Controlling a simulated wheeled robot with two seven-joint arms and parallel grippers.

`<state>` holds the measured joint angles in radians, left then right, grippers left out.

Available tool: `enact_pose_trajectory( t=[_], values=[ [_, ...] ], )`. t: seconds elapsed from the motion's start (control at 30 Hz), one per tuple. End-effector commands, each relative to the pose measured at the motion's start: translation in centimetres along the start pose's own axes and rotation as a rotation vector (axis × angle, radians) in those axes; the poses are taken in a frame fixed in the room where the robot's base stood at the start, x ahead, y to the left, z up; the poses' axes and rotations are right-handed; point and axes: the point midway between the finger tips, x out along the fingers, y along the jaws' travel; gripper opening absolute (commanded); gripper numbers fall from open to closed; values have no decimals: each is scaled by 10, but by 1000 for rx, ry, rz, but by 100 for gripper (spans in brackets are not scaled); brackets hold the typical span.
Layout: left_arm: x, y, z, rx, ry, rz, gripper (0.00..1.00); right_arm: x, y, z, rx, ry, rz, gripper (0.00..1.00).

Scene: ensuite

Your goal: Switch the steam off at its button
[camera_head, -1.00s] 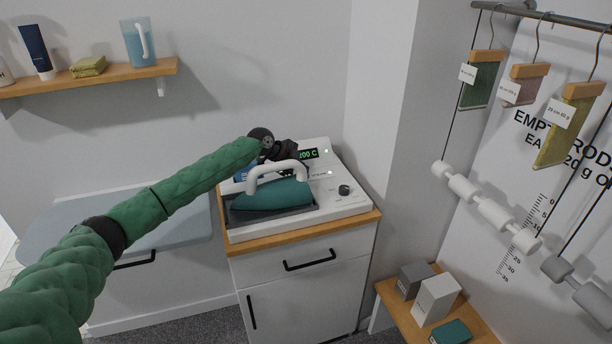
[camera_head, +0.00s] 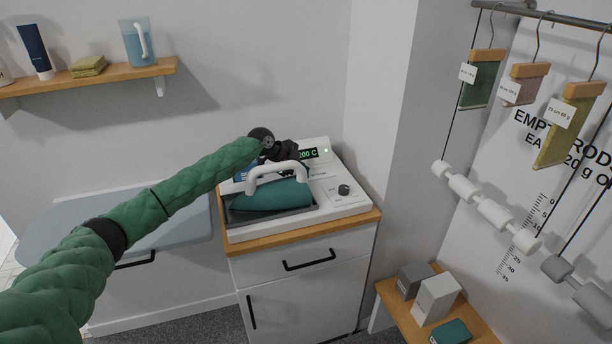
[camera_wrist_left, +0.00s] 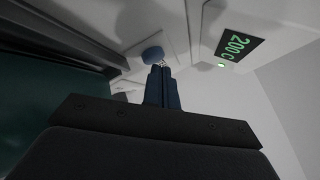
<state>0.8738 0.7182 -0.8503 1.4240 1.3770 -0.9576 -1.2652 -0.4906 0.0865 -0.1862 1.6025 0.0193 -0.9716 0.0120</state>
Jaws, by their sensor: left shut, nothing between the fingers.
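The steam station (camera_head: 345,208) stands on a small cabinet. Its teal iron (camera_head: 270,196) with a white handle rests in a grey tray on top. A green display (camera_head: 308,154) reads 200 C, with a small green light beside it. My left gripper (camera_head: 292,165) is over the back of the station, partly hidden behind the iron's handle. In the left wrist view its fingers (camera_wrist_left: 160,72) are shut and empty. Their tips are right at a round blue button (camera_wrist_left: 152,54); I cannot tell whether they touch it. My right gripper is out of view.
A black knob (camera_head: 344,190) sits at the station's right front. An ironing board (camera_head: 170,240) is at left. A wall shelf (camera_head: 120,76) holds a jug and other items. Rods and hanging swatches are at right, above a low bench (camera_head: 385,290) with boxes.

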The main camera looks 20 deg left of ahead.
Motion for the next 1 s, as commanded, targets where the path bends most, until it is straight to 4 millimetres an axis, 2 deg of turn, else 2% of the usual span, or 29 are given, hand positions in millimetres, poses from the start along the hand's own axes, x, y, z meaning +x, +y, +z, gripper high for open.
enact_pose_trajectory(
  t=[0.73, 1.0],
  values=[
    [-41, -31, -29, 1, 1, -4, 0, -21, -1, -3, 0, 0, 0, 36],
    [-44, -33, -31, 0, 1, -4, 0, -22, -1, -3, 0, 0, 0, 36]
  ],
)
